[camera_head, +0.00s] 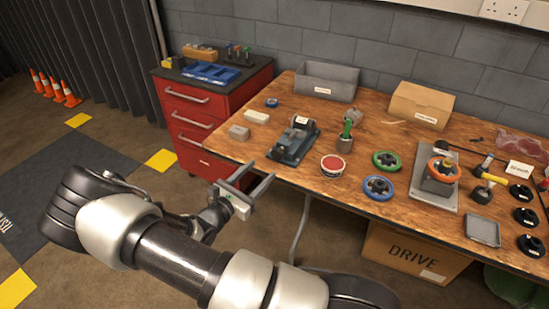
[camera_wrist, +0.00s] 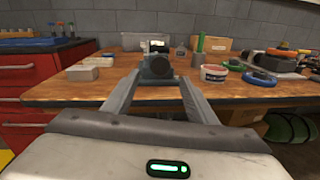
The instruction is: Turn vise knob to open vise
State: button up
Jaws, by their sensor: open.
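The vise (camera_head: 293,143) is a grey-green block on the wooden workbench, near its front edge, left of the middle. In the wrist view the vise (camera_wrist: 155,68) stands straight ahead, between and beyond my fingers. I cannot clearly make out its knob or whether its jaws are apart. My gripper (camera_head: 252,174) is in front of the bench's front edge, short of the vise and apart from it. In the wrist view my gripper (camera_wrist: 153,82) has its two grey fingers spread, with nothing between them.
A red drawer cabinet (camera_head: 195,117) stands left of the workbench (camera_head: 262,130). Near the vise are a small grey block (camera_head: 239,132), a round red-topped tin (camera_head: 332,165), a green-handled tool (camera_head: 347,130) and blue (camera_head: 378,188) and green (camera_head: 386,161) rings.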

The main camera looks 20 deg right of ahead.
aim_at(276, 156)
jog(key=x, duration=0.9)
jog(key=shift+b, duration=0.35)
jog(key=c, duration=1.1)
jog(key=shift+o, duration=0.2)
jog(key=n+p, duration=0.2)
jog(key=n, duration=0.2)
jog(key=shift+n, duration=0.4)
jog(key=n+t+p, duration=0.1)
jog(key=n, duration=0.4)
jog(key=shift+f+n, duration=0.15)
jog(key=shift+n, duration=0.15)
